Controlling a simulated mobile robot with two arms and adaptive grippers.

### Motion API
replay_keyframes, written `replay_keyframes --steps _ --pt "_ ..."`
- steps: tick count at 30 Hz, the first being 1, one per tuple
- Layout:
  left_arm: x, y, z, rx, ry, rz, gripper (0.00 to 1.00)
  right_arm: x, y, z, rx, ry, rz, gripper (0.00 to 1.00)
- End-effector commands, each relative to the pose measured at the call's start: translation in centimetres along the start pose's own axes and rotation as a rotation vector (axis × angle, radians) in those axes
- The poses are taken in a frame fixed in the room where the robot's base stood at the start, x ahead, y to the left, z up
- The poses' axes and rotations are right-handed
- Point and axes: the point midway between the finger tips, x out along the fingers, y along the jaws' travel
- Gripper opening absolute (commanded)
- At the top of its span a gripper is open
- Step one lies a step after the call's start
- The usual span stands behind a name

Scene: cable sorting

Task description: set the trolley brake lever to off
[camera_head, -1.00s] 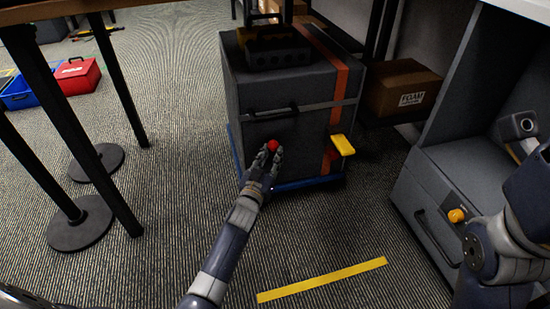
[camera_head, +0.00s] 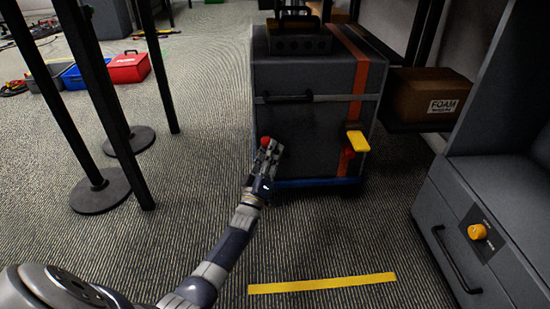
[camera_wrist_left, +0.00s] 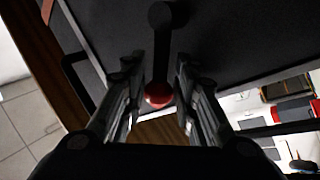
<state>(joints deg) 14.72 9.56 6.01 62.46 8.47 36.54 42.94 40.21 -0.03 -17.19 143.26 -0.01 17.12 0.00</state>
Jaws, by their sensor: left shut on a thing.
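The trolley (camera_head: 300,120) is a dark grey case on a blue base, standing on the carpet. Its brake lever ends in a red knob (camera_head: 266,142), near the left edge of the front face. In the left wrist view the black lever arm (camera_wrist_left: 162,50) runs from a round pivot to the red knob (camera_wrist_left: 158,95). My left gripper (camera_head: 268,150) is at the knob, with its fingers on both sides of it, shut on it. The fingers cover part of the lever in the head view. No off marking is readable. My right gripper is not in view.
A yellow handle (camera_head: 357,141) sticks out at the trolley's right. A grey cabinet (camera_head: 465,190) with an orange knob (camera_head: 477,231) stands at right. A cardboard box (camera_head: 425,95) is behind it. Black posts (camera_head: 95,100) stand at left.

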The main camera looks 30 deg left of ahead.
Motion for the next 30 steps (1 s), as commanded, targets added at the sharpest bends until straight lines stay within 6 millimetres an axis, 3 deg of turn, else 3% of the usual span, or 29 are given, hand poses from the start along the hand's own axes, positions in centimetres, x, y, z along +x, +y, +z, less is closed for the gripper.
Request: replay_keyframes --steps 1,9,28,29,30 --pt "-0.2 -0.5 0.3 -0.027 0.018 -0.002 0.0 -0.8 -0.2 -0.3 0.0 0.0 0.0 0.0" --pt "-0.6 -1.0 0.5 -0.134 0.088 -0.003 0.0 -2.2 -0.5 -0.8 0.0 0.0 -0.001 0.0" --pt "-0.6 -1.1 0.4 -0.177 0.115 -0.005 0.0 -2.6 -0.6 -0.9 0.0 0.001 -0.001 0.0" --pt "-0.6 -1.1 0.4 -0.177 0.115 -0.005 0.29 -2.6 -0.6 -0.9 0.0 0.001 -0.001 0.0" --pt "-0.6 -1.1 0.4 -0.176 0.115 -0.005 0.38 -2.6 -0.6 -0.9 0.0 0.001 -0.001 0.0"
